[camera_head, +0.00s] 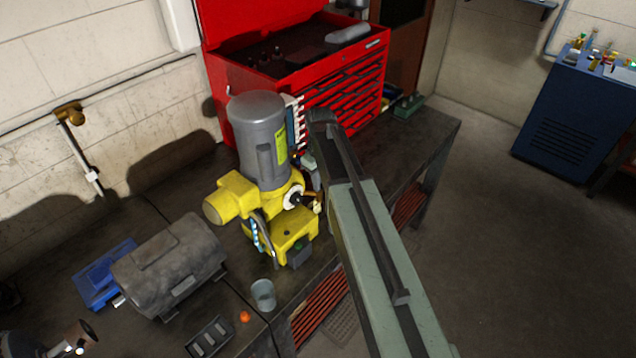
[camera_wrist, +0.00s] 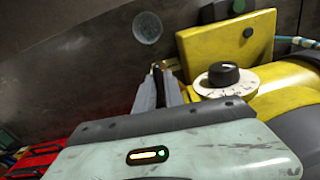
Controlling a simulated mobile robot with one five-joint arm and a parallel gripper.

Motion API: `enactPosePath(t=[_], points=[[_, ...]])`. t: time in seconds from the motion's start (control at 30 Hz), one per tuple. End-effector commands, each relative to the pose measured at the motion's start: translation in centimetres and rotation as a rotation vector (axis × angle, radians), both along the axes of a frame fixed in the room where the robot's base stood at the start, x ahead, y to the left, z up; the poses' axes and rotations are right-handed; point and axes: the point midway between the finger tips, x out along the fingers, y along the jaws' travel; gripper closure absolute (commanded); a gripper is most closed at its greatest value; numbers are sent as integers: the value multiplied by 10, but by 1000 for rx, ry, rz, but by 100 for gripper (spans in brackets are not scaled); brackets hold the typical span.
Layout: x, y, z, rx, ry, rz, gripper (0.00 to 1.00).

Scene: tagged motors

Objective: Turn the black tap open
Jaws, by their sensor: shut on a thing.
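My gripper (camera_wrist: 159,82) is low in the wrist view, its two grey fingers close together. They are shut on a small dark part, which I take to be the black tap. The fingers hide most of it, so I cannot tell how far it is turned. A brass fitting (camera_wrist: 170,64) shows beside the fingertips and runs towards the yellow machine. The yellow machine (camera_head: 290,228) with a grey motor (camera_head: 258,135) stands on the bench in the head view. My arm reaches to its right side and hides part of it.
A black knob on a white dial (camera_wrist: 240,85) sits right of my fingers, apart from them. A red tool chest (camera_head: 350,75) stands behind the machine. A grey motor (camera_head: 175,262) and a cup (camera_head: 263,294) are on the bench. Floor at right is clear.

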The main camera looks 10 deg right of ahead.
Motion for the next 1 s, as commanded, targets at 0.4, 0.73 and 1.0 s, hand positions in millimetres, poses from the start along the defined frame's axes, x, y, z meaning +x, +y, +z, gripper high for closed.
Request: enactPosePath(t=[0.4, 0.73, 1.0], points=[[1, 1, 0, 3, -2, 138, 100], [1, 2, 0, 3, -1, 149, 100], [0, 1, 0, 3, -1, 148, 65]])
